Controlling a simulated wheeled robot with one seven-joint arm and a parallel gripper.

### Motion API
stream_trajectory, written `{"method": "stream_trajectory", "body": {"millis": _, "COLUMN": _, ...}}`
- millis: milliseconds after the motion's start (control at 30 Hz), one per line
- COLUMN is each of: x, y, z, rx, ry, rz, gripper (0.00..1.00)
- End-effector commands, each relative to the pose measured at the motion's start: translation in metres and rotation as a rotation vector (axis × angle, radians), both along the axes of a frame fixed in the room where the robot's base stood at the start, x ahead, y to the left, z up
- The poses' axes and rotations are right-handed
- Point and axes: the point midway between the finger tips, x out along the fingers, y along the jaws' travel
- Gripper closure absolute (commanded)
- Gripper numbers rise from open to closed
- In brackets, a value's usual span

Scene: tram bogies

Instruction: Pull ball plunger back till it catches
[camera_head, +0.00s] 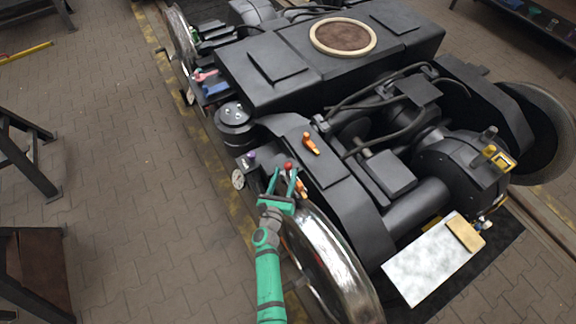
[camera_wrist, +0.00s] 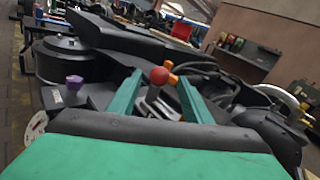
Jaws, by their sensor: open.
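The ball plunger shows as a small red ball (camera_head: 288,166) on the bogie frame, near the top of the shiny wheel. In the wrist view the red ball (camera_wrist: 160,75) sits between my two green fingers, nearer the left one in the picture. My gripper (camera_head: 284,178) is open, with its fingers to either side of the ball. I cannot tell whether either finger touches it. The plunger's shaft and its catch are too small or hidden to make out.
A purple knob (camera_head: 251,156) and a white round disc (camera_head: 238,179) are left of the ball. Orange-handled items (camera_head: 310,143) lie on the bogie (camera_head: 345,200). The shiny wheel (camera_head: 335,262) stands close beside my arm. The paved floor (camera_head: 140,190) at left is clear.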

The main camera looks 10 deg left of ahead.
Motion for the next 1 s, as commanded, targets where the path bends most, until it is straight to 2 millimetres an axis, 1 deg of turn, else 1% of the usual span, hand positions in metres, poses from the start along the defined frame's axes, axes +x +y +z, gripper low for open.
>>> {"method": "stream_trajectory", "body": {"millis": 33, "x": 0.01, "y": 0.0, "z": 0.001, "rx": 0.0, "ry": -0.001, "rz": 0.0, "gripper": 0.55}}
{"method": "stream_trajectory", "body": {"millis": 100, "x": 0.02, "y": 0.0, "z": 0.001, "rx": -0.001, "ry": -0.002, "rz": 0.0, "gripper": 0.55}}
{"method": "stream_trajectory", "body": {"millis": 300, "x": 0.04, "y": 0.001, "z": 0.0, "rx": -0.001, "ry": 0.0, "rz": 0.002, "gripper": 0.55}}
{"method": "stream_trajectory", "body": {"millis": 500, "x": 0.048, "y": 0.0, "z": 0.0, "rx": -0.001, "ry": 0.001, "rz": 0.002, "gripper": 0.55}}
{"method": "stream_trajectory", "body": {"millis": 733, "x": 0.048, "y": 0.0, "z": 0.0, "rx": -0.001, "ry": 0.001, "rz": 0.001, "gripper": 0.55}}
{"method": "stream_trajectory", "body": {"millis": 767, "x": 0.048, "y": 0.0, "z": 0.0, "rx": -0.001, "ry": 0.001, "rz": 0.001, "gripper": 0.57}}
{"method": "stream_trajectory", "body": {"millis": 800, "x": 0.048, "y": 0.0, "z": 0.0, "rx": -0.001, "ry": 0.001, "rz": 0.001, "gripper": 0.67}}
{"method": "stream_trajectory", "body": {"millis": 867, "x": 0.048, "y": 0.0, "z": 0.0, "rx": -0.001, "ry": 0.001, "rz": 0.001, "gripper": 0.81}}
{"method": "stream_trajectory", "body": {"millis": 900, "x": 0.048, "y": 0.0, "z": 0.0, "rx": -0.001, "ry": 0.001, "rz": 0.001, "gripper": 0.91}}
{"method": "stream_trajectory", "body": {"millis": 933, "x": 0.048, "y": 0.001, "z": 0.0, "rx": -0.001, "ry": 0.001, "rz": 0.001, "gripper": 0.98}}
{"method": "stream_trajectory", "body": {"millis": 967, "x": 0.048, "y": 0.001, "z": 0.0, "rx": -0.001, "ry": 0.001, "rz": 0.001, "gripper": 1.0}}
{"method": "stream_trajectory", "body": {"millis": 1000, "x": 0.048, "y": 0.001, "z": 0.0, "rx": -0.001, "ry": 0.001, "rz": 0.001, "gripper": 1.0}}
